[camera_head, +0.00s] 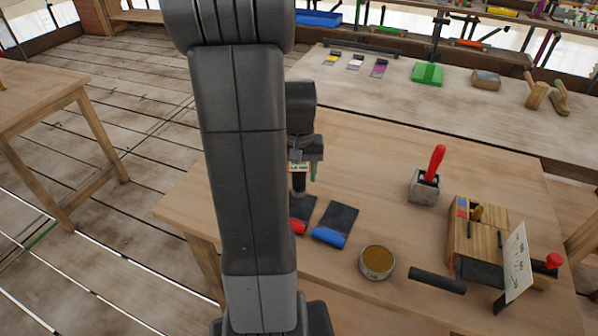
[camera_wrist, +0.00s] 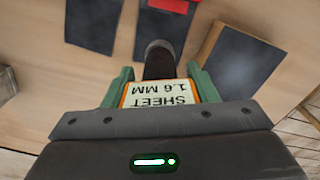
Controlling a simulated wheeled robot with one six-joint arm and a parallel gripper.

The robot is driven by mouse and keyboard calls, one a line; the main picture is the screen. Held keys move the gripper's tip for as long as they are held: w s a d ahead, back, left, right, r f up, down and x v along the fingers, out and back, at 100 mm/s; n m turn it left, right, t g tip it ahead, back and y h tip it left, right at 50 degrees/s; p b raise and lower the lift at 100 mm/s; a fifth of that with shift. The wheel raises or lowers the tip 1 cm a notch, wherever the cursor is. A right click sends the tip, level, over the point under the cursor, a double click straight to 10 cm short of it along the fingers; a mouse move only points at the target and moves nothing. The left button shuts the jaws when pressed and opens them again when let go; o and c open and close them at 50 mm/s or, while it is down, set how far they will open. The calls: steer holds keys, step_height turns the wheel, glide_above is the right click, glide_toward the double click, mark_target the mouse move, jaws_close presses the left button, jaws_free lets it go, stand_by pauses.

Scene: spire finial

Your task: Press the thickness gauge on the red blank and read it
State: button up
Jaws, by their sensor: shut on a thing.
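My gripper (camera_head: 303,166) is shut on the thickness gauge (camera_head: 299,184), whose dark foot points down at the red blank. In the wrist view the green fingers of my gripper (camera_wrist: 160,76) flank the gauge (camera_wrist: 158,95). Its label reads "SHEET 1.6 MM", upside down. The red blank (camera_head: 303,208) is a dark sheet with a red end, on the wooden table. In the wrist view the foot overlaps this middle sheet, the red blank (camera_wrist: 178,28), and hides part of it. I cannot tell for certain whether the foot touches it.
A blue-ended blank (camera_head: 338,219) lies right of the red one. A round tin (camera_head: 377,262), a grey block with a red handle (camera_head: 425,186) and a wooden block (camera_head: 480,240) stand farther right. My arm hides the table's left part.

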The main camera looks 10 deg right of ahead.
mark_target(299, 185)
steer(key=shift+f, duration=0.1)
stand_by(0.6)
steer(key=shift+f+b, duration=1.7)
steer(key=shift+f, duration=0.55)
steer(key=o, duration=1.3)
steer(key=shift+c, duration=0.2)
step_height(299, 185, up, 14)
steer(key=shift+f+p, duration=0.1)
steer(key=shift+p, duration=0.3)
